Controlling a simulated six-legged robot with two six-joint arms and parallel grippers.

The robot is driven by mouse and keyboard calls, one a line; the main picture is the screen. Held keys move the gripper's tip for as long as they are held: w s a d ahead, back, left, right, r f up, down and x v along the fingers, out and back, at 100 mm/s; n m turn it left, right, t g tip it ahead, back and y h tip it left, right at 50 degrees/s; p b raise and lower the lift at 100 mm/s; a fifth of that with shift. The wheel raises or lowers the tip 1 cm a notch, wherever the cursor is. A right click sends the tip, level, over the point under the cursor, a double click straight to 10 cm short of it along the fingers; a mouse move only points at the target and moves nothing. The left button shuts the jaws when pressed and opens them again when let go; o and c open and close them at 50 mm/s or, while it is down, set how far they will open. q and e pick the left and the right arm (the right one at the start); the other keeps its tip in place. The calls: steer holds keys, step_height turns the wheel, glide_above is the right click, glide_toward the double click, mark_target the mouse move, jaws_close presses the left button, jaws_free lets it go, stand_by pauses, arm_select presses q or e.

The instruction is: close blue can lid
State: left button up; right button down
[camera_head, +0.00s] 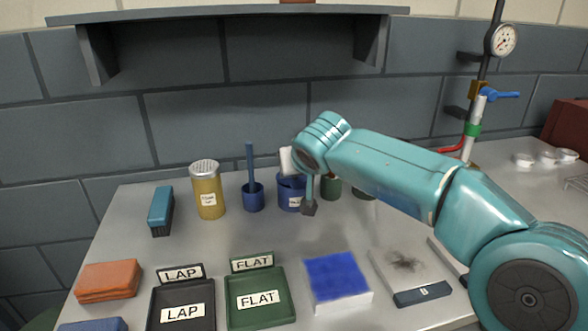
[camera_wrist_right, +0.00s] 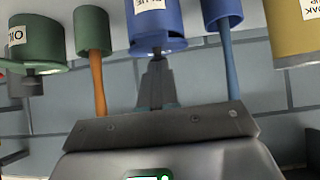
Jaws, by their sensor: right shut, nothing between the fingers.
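The blue can (camera_head: 290,199) stands at the back middle of the table, its label facing forward. It hangs upside down in the right wrist view (camera_wrist_right: 157,22). My right arm and gripper cover part of its top, and I cannot tell how its lid sits. A pale piece shows above the can; I cannot tell whether it is lid or gripper. My right gripper (camera_wrist_right: 157,62) is shut and empty, its fingertips close to the can's rim; I cannot tell whether they touch. My left gripper is not in view.
A blue cup with a handle (camera_head: 253,198) stands left of the can, then a yellow shaker (camera_head: 208,196). A green cup (camera_head: 331,189) and a green can (camera_wrist_right: 30,45) stand to its right. Trays (camera_head: 262,316) and a blue-topped block (camera_head: 337,278) lie in front.

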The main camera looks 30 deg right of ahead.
steer(key=shift+f, duration=0.15)
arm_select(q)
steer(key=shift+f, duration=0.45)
